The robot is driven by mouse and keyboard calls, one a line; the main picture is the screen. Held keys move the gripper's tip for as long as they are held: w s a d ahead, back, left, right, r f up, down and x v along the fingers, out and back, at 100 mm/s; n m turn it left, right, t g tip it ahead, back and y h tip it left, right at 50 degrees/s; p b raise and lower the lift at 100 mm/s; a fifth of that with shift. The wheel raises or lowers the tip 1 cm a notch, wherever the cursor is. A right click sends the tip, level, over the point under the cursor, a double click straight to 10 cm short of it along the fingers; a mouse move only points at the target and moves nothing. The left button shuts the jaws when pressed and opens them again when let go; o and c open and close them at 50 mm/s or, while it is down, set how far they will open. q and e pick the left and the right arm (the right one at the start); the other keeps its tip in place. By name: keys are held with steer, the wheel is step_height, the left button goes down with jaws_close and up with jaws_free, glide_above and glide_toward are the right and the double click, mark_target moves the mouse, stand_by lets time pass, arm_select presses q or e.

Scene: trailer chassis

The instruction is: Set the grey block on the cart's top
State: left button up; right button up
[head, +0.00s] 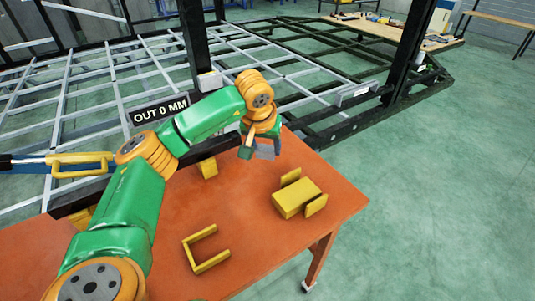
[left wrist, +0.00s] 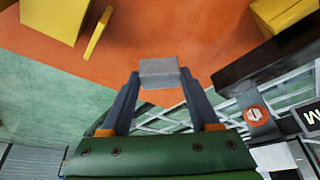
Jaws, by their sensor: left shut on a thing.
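My left gripper (head: 262,147) points down near the back edge of the orange cart's top (head: 250,240). It is shut on the grey block (head: 265,152), which is partly hidden by the gripper in the head view. In the left wrist view the grey block (left wrist: 159,73) sits between the two fingertips, and the orange top (left wrist: 190,30) shows behind it. I cannot tell exactly how high the block is above the top. My right gripper is not in view.
On the cart's top are a yellow fixture (head: 298,198) with two side plates, a yellow U-shaped bracket (head: 206,250) and a small yellow block (head: 207,168). The black and white chassis frame (head: 310,85) and a dark post (head: 407,50) stand behind.

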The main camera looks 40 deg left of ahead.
mark_target(269, 157)
arm_select(q)
steer(key=f, duration=0.2)
steer(key=w+f, duration=0.1)
steer(key=f, duration=0.1)
steer(key=shift+d+p, duration=0.2)
steer(key=shift+p, duration=0.1)
steer(key=shift+f, duration=0.2)
steer(key=shift+f, duration=0.1)
steer(key=o, duration=1.5)
steer(key=shift+c, duration=0.2)
steer(key=shift+r, duration=0.3)
steer(key=v, duration=1.1)
steer(key=shift+s+r, duration=0.25)
steer(key=shift+r, duration=0.05)
